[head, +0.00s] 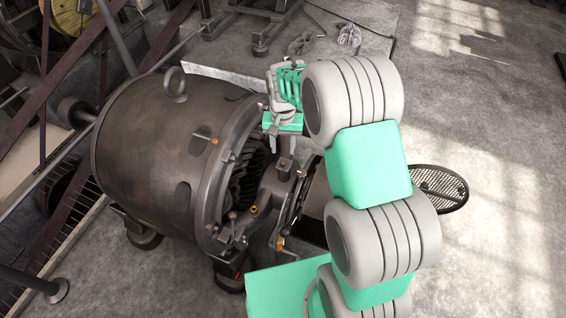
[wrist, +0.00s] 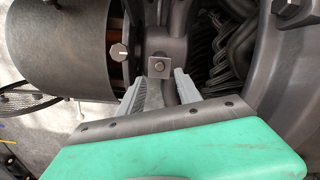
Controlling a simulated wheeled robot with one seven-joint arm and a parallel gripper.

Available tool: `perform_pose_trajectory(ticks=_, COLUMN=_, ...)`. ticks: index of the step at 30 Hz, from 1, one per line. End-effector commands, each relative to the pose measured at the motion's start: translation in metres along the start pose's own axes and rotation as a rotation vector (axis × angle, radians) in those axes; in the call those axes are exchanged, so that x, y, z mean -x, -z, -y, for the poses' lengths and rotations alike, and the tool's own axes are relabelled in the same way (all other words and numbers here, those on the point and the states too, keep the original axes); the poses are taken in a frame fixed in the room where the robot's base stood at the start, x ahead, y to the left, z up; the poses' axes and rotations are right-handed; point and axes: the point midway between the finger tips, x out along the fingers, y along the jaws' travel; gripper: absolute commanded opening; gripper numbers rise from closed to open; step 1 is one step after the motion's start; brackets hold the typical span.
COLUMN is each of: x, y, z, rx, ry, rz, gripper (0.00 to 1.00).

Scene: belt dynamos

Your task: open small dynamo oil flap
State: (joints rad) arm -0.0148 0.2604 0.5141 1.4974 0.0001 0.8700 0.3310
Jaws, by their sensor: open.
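The dynamo (head: 160,150) is a large, dark, rounded metal machine with a ring on top. In the wrist view, a small square metal plate with a round centre (wrist: 159,67) sits on a grey boss; it looks like the oil flap, and it appears shut flat. My gripper (head: 283,145) points down over the dynamo's bearing end. The flap is too small to make out in the head view.
Dark coils (wrist: 228,48) lie close to the right of my fingers. A round mesh disc (head: 440,188) is right of my arm. The concrete floor (head: 490,120) at the right is clear.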

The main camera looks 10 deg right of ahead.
Motion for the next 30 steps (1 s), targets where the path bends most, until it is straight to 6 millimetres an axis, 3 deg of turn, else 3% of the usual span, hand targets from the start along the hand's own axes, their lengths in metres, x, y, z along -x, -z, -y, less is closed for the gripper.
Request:
perform_pose_trajectory(ticks=3, x=-0.025, y=-0.002, z=-0.001, rx=0.001, ry=-0.002, rz=0.005, gripper=0.41)
perform_pose_trajectory(ticks=9, x=-0.056, y=-0.001, z=0.000, rx=0.001, ry=-0.001, rz=0.001, gripper=0.41)
perform_pose_trajectory(ticks=19, x=-0.063, y=-0.001, z=0.000, rx=0.002, ry=0.000, rz=0.000, gripper=0.41)
perform_pose_trajectory(ticks=30, x=-0.062, y=-0.001, z=0.000, rx=0.002, ry=0.000, rz=0.000, gripper=0.11)
